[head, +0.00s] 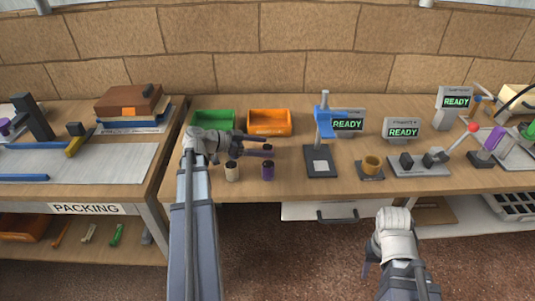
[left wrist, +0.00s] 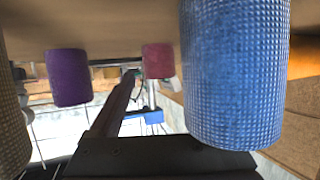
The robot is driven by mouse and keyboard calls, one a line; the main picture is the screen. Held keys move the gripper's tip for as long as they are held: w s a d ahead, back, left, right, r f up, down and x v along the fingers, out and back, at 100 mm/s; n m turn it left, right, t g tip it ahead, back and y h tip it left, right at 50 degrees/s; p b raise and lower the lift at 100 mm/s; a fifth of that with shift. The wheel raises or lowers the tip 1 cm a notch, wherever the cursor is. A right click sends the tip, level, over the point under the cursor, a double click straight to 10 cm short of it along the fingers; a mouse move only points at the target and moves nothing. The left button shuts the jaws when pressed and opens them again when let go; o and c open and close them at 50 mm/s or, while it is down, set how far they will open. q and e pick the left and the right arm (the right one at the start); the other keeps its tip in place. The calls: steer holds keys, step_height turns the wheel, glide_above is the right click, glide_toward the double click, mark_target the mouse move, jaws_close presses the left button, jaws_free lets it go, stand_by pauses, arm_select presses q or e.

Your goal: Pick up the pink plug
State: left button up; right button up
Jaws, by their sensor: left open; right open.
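The pink plug (left wrist: 158,60) stands ahead of my left gripper in the left wrist view, which looks upside down. In the head view my left gripper (head: 268,146) reaches right over the bench, open, its dark fingers around or just short of the pink plug's place; I cannot tell contact. The purple plug (head: 268,170) stands in front of the fingertips and also shows in the left wrist view (left wrist: 68,77). A cream plug (head: 232,172) stands nearer the wrist. A blue plug (left wrist: 235,75) looms close in the left wrist view. My right gripper (head: 370,262) is open and empty, low before the bench.
Green (head: 213,118) and orange (head: 269,122) bins stand behind the plugs. A blue press (head: 323,130) stands to the right, then a brown cup (head: 371,165) and display units (head: 402,129). The packing table (head: 90,165) is at the left.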

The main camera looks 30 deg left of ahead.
arm_select(q)
jaws_close()
stand_by(0.6)
